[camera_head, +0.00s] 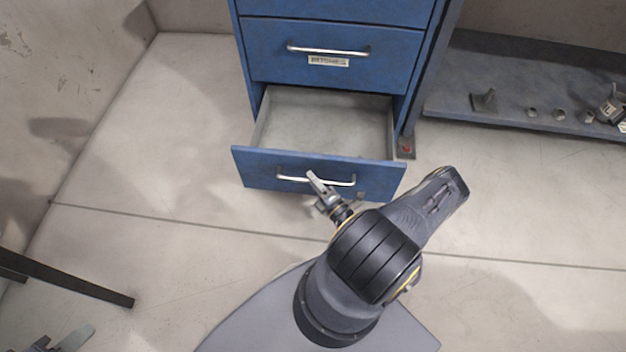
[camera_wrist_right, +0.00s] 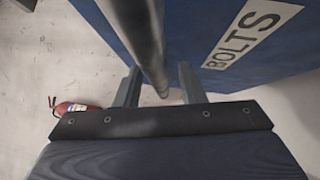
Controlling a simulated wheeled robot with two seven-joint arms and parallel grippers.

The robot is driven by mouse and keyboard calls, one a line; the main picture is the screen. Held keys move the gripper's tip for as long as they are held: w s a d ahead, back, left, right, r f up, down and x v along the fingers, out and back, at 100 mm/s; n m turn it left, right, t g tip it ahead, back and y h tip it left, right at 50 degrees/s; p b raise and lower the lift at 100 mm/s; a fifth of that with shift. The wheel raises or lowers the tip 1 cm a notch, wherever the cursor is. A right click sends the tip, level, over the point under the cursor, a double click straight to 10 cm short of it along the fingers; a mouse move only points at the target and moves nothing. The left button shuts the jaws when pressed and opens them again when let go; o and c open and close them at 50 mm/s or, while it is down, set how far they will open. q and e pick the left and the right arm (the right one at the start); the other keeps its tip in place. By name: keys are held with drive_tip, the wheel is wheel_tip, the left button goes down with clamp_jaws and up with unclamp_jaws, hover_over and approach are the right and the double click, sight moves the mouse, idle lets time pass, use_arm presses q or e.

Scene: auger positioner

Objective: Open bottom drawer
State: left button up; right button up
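The blue bottom drawer (camera_head: 240,170) is pulled out of the cabinet, and its grey inside shows empty. Its metal handle (camera_head: 290,177) runs across the front. My right gripper (camera_head: 318,184) is at this handle. In the right wrist view the handle bar (camera_wrist_right: 146,40) passes between the two fingers of my right gripper (camera_wrist_right: 160,88), with a gap visible beside it, so the gripper looks open around the bar. A white BOLTS label (camera_wrist_right: 250,33) shows on the blue drawer front there. Part of my left gripper (camera_head: 70,340) shows at the lower left corner; its fingers are mostly cut off.
The drawer above (camera_head: 390,60) is closed. A blue shelf (camera_head: 450,105) with several small parts stands to the right. A red fire extinguisher (camera_wrist_right: 75,106) is on the floor in the wrist view. A dark bar (camera_head: 80,285) is at left. The floor left of the drawer is clear.

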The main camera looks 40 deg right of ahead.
drive_tip(key=s+f+p, duration=0.1)
drive_tip(key=s, duration=0.6)
drive_tip(key=shift+a, duration=0.25)
drive_tip(key=shift+s, duration=0.15)
